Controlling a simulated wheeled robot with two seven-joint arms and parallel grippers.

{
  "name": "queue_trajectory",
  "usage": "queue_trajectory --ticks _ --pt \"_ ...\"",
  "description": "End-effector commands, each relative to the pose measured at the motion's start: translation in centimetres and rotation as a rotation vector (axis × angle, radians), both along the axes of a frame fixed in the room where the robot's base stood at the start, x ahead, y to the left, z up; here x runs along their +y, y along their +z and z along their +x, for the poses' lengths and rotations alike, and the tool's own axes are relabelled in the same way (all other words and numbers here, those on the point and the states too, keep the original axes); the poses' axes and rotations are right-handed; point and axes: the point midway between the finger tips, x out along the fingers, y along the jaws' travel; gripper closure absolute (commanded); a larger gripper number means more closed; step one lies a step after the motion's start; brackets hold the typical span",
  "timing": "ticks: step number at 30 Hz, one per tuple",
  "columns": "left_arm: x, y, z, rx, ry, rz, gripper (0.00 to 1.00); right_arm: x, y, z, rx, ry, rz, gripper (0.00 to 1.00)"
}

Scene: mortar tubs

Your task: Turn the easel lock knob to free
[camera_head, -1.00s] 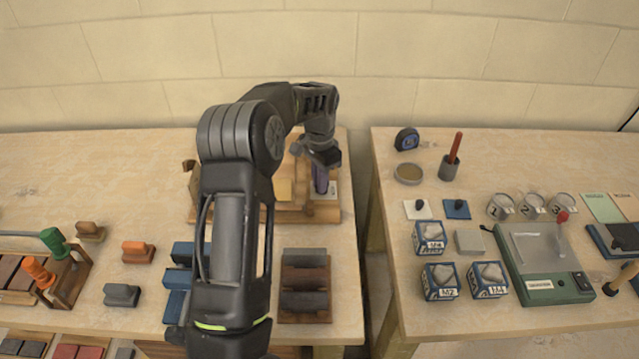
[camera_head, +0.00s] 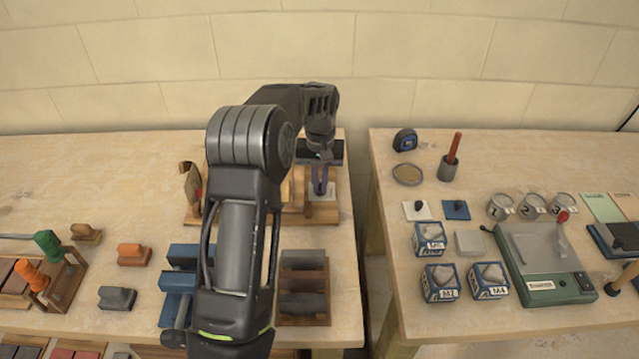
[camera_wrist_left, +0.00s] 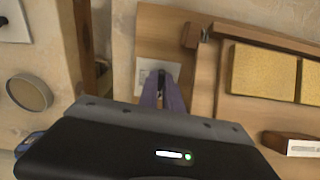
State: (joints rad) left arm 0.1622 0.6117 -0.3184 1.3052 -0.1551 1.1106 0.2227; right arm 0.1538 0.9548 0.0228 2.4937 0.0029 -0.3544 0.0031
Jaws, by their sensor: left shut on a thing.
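The wooden easel (camera_head: 322,210) stands at the back right of the left table, partly hidden by my left arm. My left gripper (camera_head: 320,186) reaches down over its right end, with purple fingers. In the left wrist view, the fingers (camera_wrist_left: 162,92) are shut on a small dark knob (camera_wrist_left: 161,76), in front of a white plate (camera_wrist_left: 146,72) on the easel's wood. The plate also shows beside the fingers in the head view (camera_head: 331,189). The knob is mostly hidden between the fingers, and I cannot read its setting. My right gripper is not in view.
Yellow blocks (camera_wrist_left: 262,72) sit in the easel's frame. Dark blocks on a brown rack (camera_head: 303,258) and blue blocks (camera_head: 180,281) lie in front. A gap separates this table from the right one, which holds a tape measure (camera_head: 405,140) and a round dish (camera_head: 407,174).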

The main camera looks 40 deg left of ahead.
Motion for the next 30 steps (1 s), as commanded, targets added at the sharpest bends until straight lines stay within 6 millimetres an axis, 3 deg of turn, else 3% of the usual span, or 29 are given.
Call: queue_trajectory --ticks 20,21,28,30 --pt "-0.01 0.13 0.14 -0.003 0.092 0.001 1.00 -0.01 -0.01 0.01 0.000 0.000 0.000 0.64" --pt "-0.01 0.13 0.14 -0.004 0.092 0.001 0.89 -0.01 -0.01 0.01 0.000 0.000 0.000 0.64" --pt "-0.03 0.07 0.09 -0.002 0.090 0.000 0.71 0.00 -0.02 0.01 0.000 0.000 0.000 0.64" --pt "-0.04 0.05 0.09 -0.001 0.090 0.000 0.69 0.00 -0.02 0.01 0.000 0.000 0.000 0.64"
